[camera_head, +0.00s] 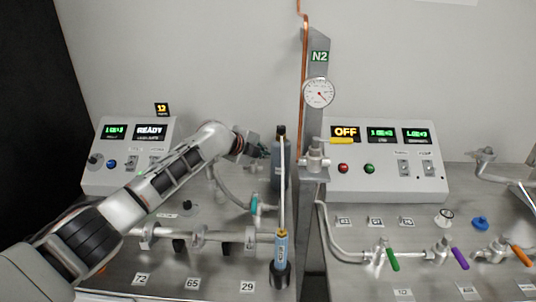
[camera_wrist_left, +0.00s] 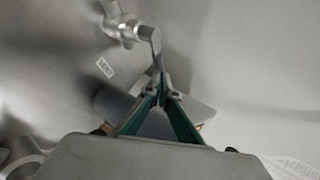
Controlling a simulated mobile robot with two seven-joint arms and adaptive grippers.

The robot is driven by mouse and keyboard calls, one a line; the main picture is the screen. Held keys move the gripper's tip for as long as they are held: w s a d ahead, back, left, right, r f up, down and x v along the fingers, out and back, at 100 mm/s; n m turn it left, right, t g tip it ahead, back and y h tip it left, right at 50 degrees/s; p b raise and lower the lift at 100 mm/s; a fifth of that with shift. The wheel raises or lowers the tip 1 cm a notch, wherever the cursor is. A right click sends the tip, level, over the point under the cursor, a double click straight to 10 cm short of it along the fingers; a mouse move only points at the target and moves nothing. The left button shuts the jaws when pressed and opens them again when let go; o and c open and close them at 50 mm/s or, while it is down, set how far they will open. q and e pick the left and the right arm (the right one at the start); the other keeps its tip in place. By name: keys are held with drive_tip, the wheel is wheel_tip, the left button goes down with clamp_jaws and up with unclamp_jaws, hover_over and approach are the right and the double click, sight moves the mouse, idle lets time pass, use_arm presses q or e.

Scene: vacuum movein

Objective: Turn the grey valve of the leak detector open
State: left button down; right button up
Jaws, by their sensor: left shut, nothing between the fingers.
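The leak detector (camera_head: 102,178) is the light grey box at the left in the head view, with green and white displays, one reading READY. My left arm crosses in front of it. My left gripper (camera_head: 264,151) is beyond the detector's right side, by a dark cylinder; its fingertips are hard to make out there. In the left wrist view my left gripper (camera_wrist_left: 161,82) has its green-sided fingers together, with nothing between them. A grey metal fitting with a bent lever (camera_wrist_left: 152,40) lies just past the fingertips; whether they touch is unclear. I cannot tell surely whether this is the grey valve.
A grey post (camera_head: 313,210) with a gauge (camera_head: 319,93) stands right of the gripper. A blue-labelled tube (camera_head: 281,250) stands in front. A pipe (camera_head: 223,236) runs along the bench, below a teal handle (camera_head: 255,204). A VENT label (camera_wrist_left: 104,67) shows in the wrist view.

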use_arm(q)
drive_tip(key=shift+w+a, duration=0.1)
drive_tip(key=shift+a, duration=0.75)
